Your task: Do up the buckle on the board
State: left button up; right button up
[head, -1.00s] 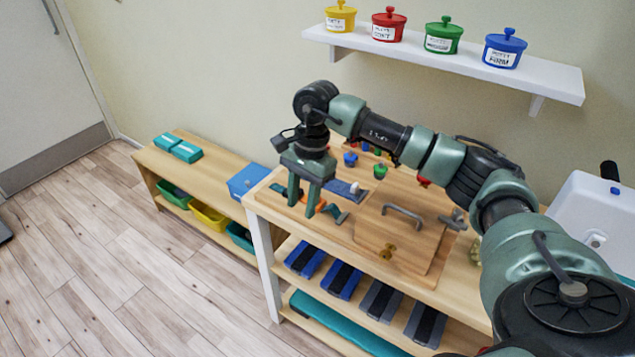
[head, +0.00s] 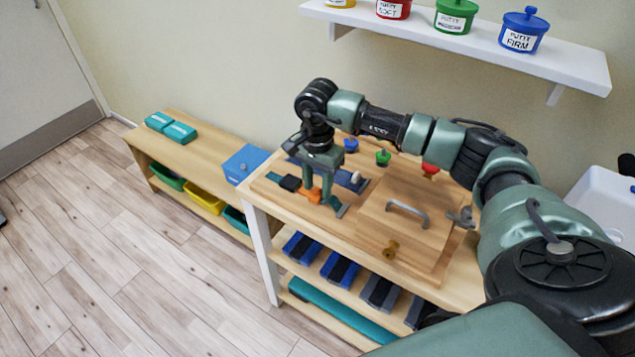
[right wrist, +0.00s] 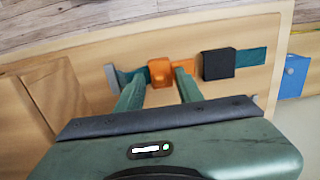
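The buckle on the wooden board (head: 420,243) has an orange clip half (head: 312,195) on a teal strap and a black half (head: 290,183) on another teal strap. In the right wrist view the orange half (right wrist: 161,72) and the black half (right wrist: 218,64) are apart, orange prongs pointing at the black one. My right gripper (head: 318,198) points down over the orange half. Its fingers (right wrist: 160,82) are spread on either side of the orange body; I see no clear contact. My left gripper is not in view.
A blue box (head: 245,163) stands on the low bench (head: 200,150) at left. The shelf (head: 470,45) with putty tubs hangs above.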

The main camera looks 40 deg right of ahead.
jog(key=c, duration=0.5)
grip_shut()
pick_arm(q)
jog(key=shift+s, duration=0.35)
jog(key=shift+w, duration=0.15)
pick_arm(e)
jog(key=shift+w, duration=0.1)
dwell(0.3)
